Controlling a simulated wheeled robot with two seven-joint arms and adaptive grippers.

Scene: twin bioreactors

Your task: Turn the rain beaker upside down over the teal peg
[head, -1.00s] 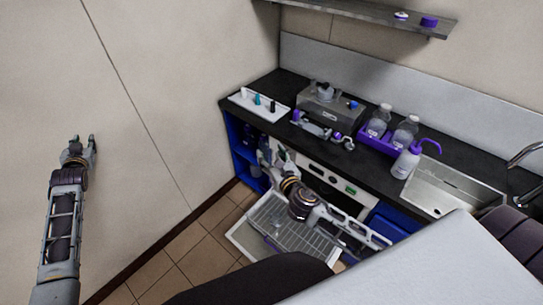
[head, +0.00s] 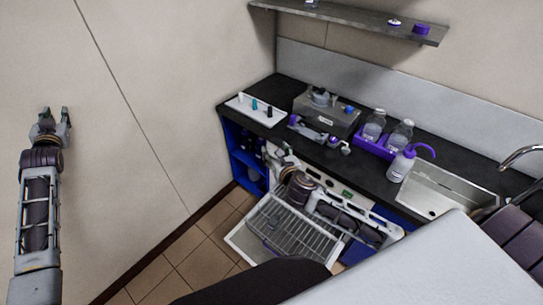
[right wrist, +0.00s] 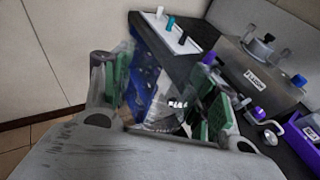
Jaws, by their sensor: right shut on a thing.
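The teal peg (head: 254,104) stands upright between a white and a black peg on a white board (head: 266,117) at the counter's left end. It also shows at the top of the right wrist view (right wrist: 171,23). My right gripper (head: 270,148) is in front of the counter's left part, below the board. In the right wrist view its green-padded fingers (right wrist: 160,98) are shut on a clear beaker (right wrist: 160,112), which is partly hidden and hard to make out. I cannot tell its tilt. My left gripper (head: 55,116) is open and empty, far from the counter.
A grey labelled box (head: 325,108), a purple rack (head: 370,145) with two bottles and a wash bottle (head: 400,165) stand on the counter. The sink (head: 430,190) is at the right. Below, a blue open cabinet (head: 232,140) and a pulled-out wire rack (head: 290,230) sit near my right arm.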

